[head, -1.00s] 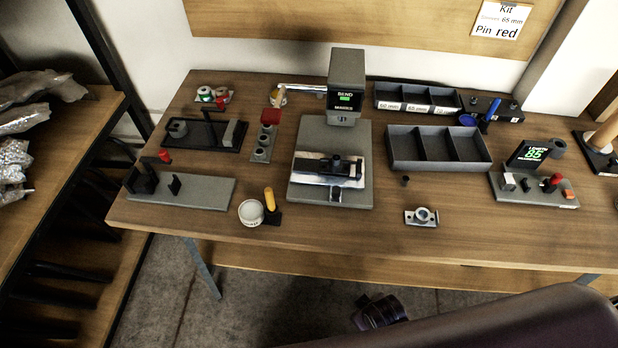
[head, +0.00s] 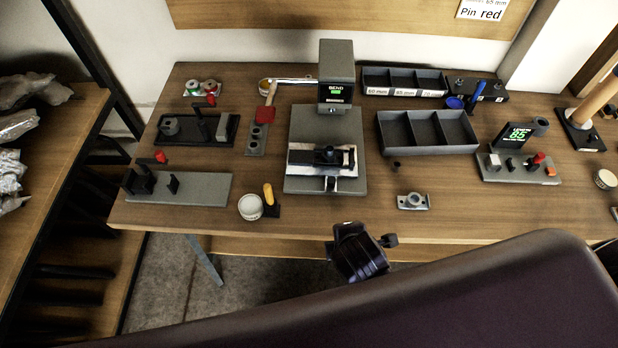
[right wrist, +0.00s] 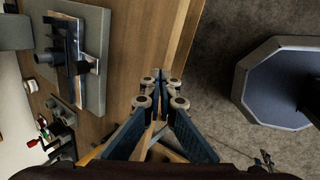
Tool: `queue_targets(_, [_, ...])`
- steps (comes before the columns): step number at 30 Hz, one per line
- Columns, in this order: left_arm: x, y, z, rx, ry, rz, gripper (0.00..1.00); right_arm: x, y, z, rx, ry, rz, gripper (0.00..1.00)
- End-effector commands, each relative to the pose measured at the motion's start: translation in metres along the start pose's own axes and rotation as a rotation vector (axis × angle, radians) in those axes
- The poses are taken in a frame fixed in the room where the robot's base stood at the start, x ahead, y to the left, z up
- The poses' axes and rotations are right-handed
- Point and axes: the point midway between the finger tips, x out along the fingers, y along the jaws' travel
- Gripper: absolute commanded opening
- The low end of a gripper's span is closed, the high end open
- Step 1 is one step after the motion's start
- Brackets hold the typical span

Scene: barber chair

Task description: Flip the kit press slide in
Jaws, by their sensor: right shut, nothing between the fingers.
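The press (head: 337,68) stands at the back middle of the table, with a green-lit display reading BEND. Its grey base plate (head: 326,118) runs forward below the head. The slide (head: 347,160), a pale plate carrying a black clamped kit piece (head: 322,155), sits at the front half of the base plate, forward of the press head. It also shows at the upper left of the right wrist view (right wrist: 92,48). My right gripper (right wrist: 158,80) is shut and empty, apart from the slide, by the table's front edge; in the head view it is dark (head: 350,232). My left gripper is not in view.
A three-compartment tray (head: 427,146) and a length gauge (head: 513,165) stand right of the press. A small metal bracket (head: 413,202) lies near the front edge. A white jar (head: 250,207) and a yellow-handled tool (head: 268,196) stand front left of the base plate.

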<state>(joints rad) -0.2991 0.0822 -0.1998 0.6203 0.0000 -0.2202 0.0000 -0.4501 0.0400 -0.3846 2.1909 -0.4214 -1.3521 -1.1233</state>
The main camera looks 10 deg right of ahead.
Motion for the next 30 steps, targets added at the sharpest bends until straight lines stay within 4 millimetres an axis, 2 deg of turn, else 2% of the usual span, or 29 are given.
queue_targets(12, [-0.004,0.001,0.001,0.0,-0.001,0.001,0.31,-0.017,0.05,-0.044,-0.862,-0.125,0.159,0.0])
queue_targets(18, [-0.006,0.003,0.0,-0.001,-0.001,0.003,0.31,-0.028,0.069,-0.063,-1.19,-0.212,0.208,0.0])
queue_targets(24, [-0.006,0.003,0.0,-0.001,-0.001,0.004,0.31,-0.035,0.079,-0.072,-1.354,-0.264,0.229,0.0])
queue_targets(30, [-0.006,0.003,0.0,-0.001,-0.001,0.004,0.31,-0.036,0.081,-0.074,-1.382,-0.273,0.231,0.0])
